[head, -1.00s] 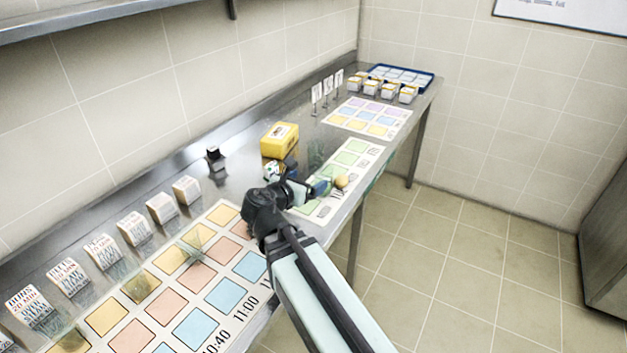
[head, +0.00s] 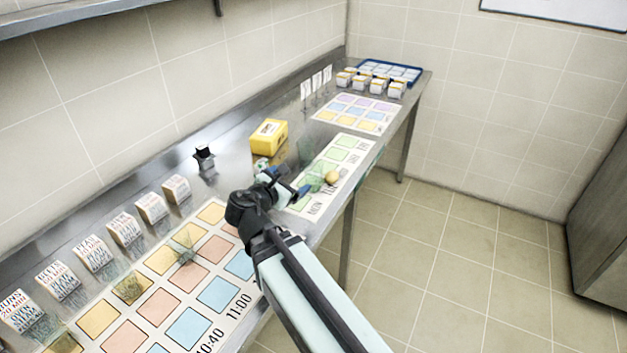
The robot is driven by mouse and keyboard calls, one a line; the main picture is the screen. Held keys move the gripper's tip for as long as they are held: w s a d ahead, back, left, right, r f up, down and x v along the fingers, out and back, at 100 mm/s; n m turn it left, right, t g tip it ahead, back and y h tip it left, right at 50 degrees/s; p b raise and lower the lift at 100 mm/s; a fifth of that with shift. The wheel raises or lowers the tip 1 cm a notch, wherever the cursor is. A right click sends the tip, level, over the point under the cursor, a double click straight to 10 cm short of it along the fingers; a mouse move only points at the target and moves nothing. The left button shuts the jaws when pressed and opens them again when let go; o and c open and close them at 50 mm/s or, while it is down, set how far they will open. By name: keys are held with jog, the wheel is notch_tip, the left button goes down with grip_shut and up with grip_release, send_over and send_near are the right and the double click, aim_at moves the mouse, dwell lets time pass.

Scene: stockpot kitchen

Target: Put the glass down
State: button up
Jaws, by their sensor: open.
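A clear, greenish glass (head: 316,181) is on the green-squared card (head: 346,155), beside a small yellow ball (head: 332,177). Its outline is faint, and I cannot tell exactly where its base rests. My gripper (head: 302,190) is open, low over the near end of that card, with its blue fingertips just left of the glass. I cannot tell whether a finger still touches the glass. My wrist hides part of the bench to the left.
A yellow box (head: 269,136) stands behind my gripper and a small black stand (head: 204,157) is farther left. Other faint clear glasses (head: 185,246) stand on the large coloured chart (head: 158,310). Labelled blocks (head: 124,229) line the wall side. A blue tray (head: 400,70) is at the far end.

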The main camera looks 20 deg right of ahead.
jog(key=m, duration=3.3)
send_near(318, 166)
jog(key=x, duration=0.3)
jog(key=shift+w+f, duration=0.3)
jog(key=shift+w, duration=0.1)
jog(key=shift+r+x, duration=0.1)
jog(key=shift+x, duration=1.25)
jog(key=shift+r+x, duration=0.15)
jog(key=shift+x, duration=1.25)
jog(key=shift+s+d, duration=0.1)
jog(key=shift+d, duration=0.05)
